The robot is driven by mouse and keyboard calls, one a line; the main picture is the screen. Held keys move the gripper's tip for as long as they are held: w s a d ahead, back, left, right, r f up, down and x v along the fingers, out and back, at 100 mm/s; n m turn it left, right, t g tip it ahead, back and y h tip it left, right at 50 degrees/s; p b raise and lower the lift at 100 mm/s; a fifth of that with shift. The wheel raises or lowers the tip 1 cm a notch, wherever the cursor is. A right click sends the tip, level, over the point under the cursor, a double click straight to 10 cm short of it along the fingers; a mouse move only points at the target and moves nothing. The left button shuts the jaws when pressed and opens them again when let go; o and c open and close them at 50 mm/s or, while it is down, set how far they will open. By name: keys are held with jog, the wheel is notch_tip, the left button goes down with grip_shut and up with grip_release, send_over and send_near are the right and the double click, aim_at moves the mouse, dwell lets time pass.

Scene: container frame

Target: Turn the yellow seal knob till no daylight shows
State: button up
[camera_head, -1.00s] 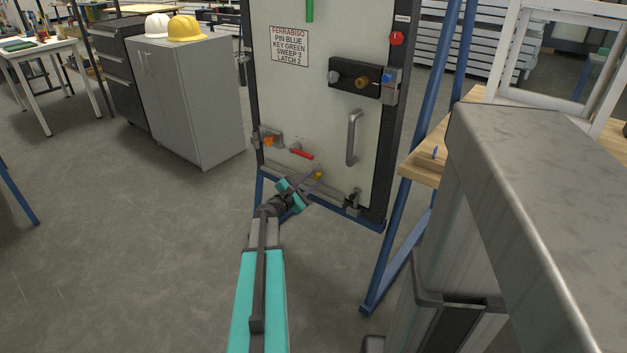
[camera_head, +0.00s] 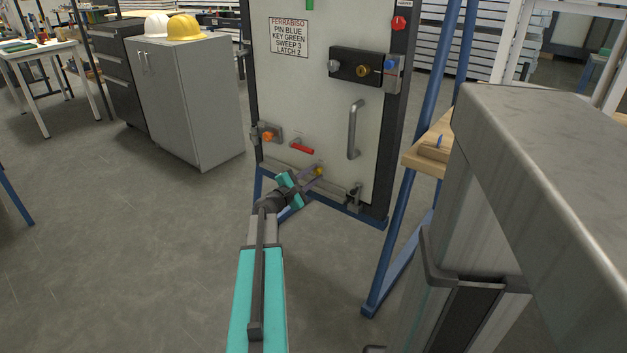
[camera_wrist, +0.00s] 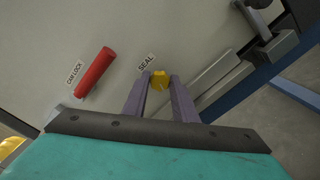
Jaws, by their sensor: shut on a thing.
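The yellow seal knob (camera_head: 319,171) sits low on the pale door panel (camera_head: 335,120), beside the SEAL label (camera_wrist: 146,62). In the wrist view the knob (camera_wrist: 160,79) is between the tips of my gripper's two purple-grey fingers (camera_wrist: 161,84). My gripper (camera_head: 317,174) is shut on the knob and reaches it from the lower left in the head view. A grey seal strip (camera_wrist: 212,83) runs along the door's bottom edge to the right of the knob. I cannot tell whether daylight shows under it.
A red cam lock handle (camera_wrist: 95,73) is just left of the knob. An orange knob (camera_head: 268,136) is farther left, and a latch (camera_head: 354,198) is at the bottom right. A blue frame (camera_head: 400,190) surrounds the door. A grey cabinet (camera_head: 190,105) stands left; the floor before it is clear.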

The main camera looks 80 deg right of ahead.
dwell(0.4)
jog(key=o, duration=1)
jog(key=shift+o, duration=0.2)
jog(key=p+v, duration=0.2)
jog(key=v, duration=1.1)
jog(key=shift+a, duration=0.35)
jog(key=shift+w, duration=0.25)
